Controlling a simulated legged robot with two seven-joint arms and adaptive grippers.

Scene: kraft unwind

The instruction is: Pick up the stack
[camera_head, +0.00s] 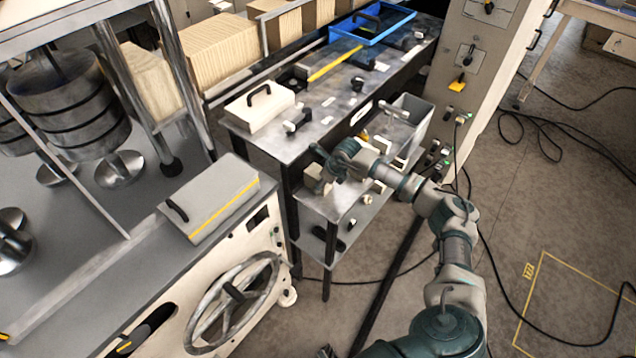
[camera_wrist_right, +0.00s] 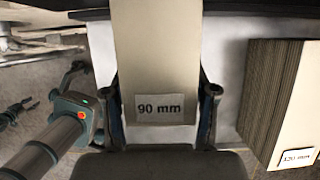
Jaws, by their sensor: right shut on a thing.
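In the right wrist view a flat tan stack (camera_wrist_right: 157,50) labelled "90 mm" lies between my right gripper's fingers (camera_wrist_right: 160,115). The fingers press on its left and right sides, and the gripper is shut on it. Its far end runs out of the top of the picture. In the head view my right gripper (camera_head: 338,162) is over the lower shelf (camera_head: 343,208) of the metal bench; the stack is too small there to make out clearly.
A thicker stack (camera_wrist_right: 275,95) labelled "120 mm" stands right of the held one. The bench top carries a white box (camera_head: 259,106) and a blue tray (camera_head: 372,24). A grey bin (camera_head: 413,110) is close to my right arm. A handwheel machine (camera_head: 235,300) stands at left; cables lie on the floor.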

